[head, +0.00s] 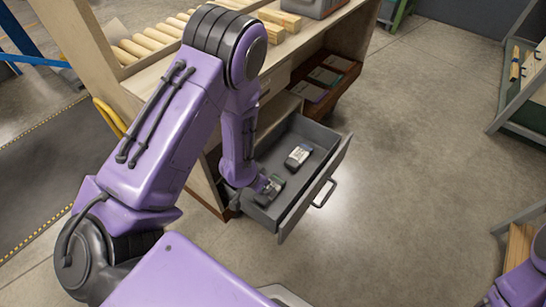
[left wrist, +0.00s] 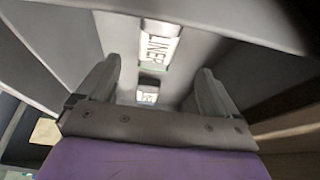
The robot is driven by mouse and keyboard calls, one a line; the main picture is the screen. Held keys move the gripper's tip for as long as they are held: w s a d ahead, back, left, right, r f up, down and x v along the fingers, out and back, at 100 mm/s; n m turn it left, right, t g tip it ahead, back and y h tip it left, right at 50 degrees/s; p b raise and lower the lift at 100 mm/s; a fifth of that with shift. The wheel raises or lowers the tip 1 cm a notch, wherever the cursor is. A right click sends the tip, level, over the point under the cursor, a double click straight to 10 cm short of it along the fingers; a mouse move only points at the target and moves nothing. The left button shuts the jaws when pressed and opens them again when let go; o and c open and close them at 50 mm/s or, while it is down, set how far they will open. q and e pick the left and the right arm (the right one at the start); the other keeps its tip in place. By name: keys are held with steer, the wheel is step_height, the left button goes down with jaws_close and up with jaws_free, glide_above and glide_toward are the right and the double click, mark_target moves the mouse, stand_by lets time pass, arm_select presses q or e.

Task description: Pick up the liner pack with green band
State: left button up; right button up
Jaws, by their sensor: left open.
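Two small liner packs lie in the open grey drawer (head: 325,166). One pack (head: 298,156), with a pale label and dark end, lies towards the back right of the drawer in the head view. The other pack (head: 273,187) lies beside my left gripper (head: 262,186), which partly hides it. In the left wrist view, my left gripper (left wrist: 158,75) is open, its fingers spread and empty. A pack lettered LINER (left wrist: 160,46) shows beyond the fingertips, with a faint green edge. Another pale label (left wrist: 148,95) shows between the fingers. I cannot tell clearly which head-view pack has the green band.
The drawer's side walls and front with its handle (head: 325,194) stand close around the gripper. The wooden bench (head: 160,75) rises beside my left arm. A brown tray of flat items (head: 325,78) is farther back.

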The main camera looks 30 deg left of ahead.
arm_select(q)
steer(key=b+x, duration=0.1)
steer(key=x, duration=0.7)
steer(key=shift+d+f+b, duration=0.15)
steer(key=shift+f+b, duration=0.15)
steer(key=shift+f, duration=0.05)
steer(key=shift+r, duration=0.1)
steer(key=c, duration=1.2)
